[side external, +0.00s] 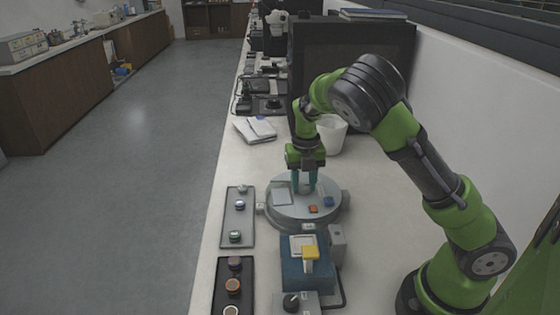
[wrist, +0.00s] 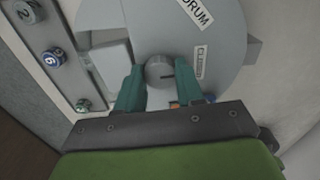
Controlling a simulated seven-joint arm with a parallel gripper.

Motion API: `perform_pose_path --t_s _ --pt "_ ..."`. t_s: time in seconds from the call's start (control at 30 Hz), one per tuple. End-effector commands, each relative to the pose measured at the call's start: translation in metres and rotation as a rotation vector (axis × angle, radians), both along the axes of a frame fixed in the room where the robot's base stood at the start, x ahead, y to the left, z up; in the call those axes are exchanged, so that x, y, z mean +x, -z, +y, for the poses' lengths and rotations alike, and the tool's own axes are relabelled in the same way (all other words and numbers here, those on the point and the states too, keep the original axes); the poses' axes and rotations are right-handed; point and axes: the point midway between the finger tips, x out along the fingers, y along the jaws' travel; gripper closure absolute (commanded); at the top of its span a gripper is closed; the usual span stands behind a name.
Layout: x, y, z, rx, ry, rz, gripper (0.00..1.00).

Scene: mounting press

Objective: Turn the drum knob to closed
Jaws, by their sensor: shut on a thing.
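The drum (side external: 284,212) is a round grey machine on the bench in the side external view. In the wrist view its grey top (wrist: 190,28) carries a "DRUM" label and a "CLOSED" label (wrist: 201,66). The drum knob (wrist: 159,72) is a small grey round knob with a dark line pointing right, near the "CLOSED" label. My gripper (wrist: 160,82) has its two teal fingers on either side of the knob, shut on it. In the side external view my gripper (side external: 304,186) points straight down at the drum top, and the knob is mostly hidden between the fingers.
A grey tray (side external: 251,221) with several round pieces lies left of the drum, and a black tray (side external: 246,296) in front of it. A blue press with a yellow handle (side external: 311,253) stands close in front. A white bucket (side external: 331,134) stands behind my gripper.

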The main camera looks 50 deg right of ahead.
Motion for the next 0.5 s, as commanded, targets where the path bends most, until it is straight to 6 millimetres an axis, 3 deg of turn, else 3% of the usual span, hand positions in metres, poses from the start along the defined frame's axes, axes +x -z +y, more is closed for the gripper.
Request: perform_pose_path --t_s 0.5 --pt "0.0001 -0.0009 0.0 0.002 0.073 -0.002 1.0"
